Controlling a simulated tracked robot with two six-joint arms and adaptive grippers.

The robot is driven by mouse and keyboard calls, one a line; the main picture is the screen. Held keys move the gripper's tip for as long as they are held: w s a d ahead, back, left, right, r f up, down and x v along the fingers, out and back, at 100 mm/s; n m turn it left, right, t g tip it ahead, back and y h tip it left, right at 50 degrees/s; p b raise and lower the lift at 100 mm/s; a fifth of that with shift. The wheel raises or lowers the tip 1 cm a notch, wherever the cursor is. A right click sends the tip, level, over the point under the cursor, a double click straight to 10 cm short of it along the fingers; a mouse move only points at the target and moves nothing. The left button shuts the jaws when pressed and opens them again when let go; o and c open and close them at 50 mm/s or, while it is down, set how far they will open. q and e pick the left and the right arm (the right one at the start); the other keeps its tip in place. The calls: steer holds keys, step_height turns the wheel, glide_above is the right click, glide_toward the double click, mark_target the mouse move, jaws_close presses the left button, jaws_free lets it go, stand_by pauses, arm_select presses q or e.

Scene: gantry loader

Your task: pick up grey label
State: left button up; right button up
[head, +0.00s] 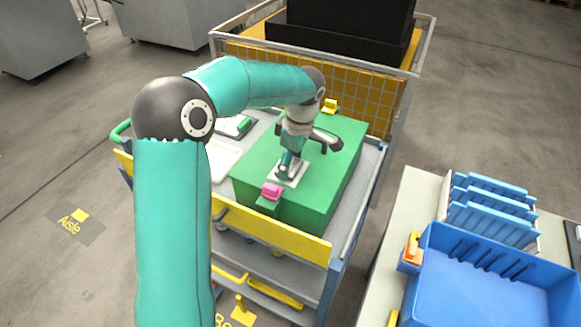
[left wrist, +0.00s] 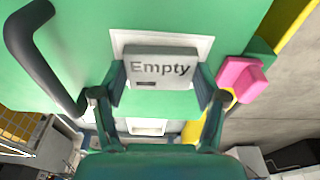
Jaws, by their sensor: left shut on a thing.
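The grey label (left wrist: 160,68), a small block reading "Empty", shows in the left wrist view. It is between the fingers of my left gripper (left wrist: 162,88), which is shut on it at its two sides. A white square (left wrist: 198,43) on the green box shows behind the label. In the head view my left gripper (head: 288,170) points down over the white square on top of the green box (head: 255,160) and mostly hides the label. I cannot tell whether the label touches the square. My right gripper is not in view.
A black handle (head: 326,139) and a pink block (head: 271,191) are close to the gripper on the green box. The box stands on a cart with a yellow front rail (head: 275,232). A blue bin (head: 490,295) stands on a table at the right.

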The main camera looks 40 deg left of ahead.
arm_select(q)
steer(key=shift+r, duration=0.15)
steer(key=shift+w+r, duration=0.1)
steer(key=shift+r, duration=0.4)
step_height(320, 180, up, 23)
steer(key=p, duration=0.5)
steer(key=shift+p, duration=0.35)
steer(key=shift+f, duration=0.25)
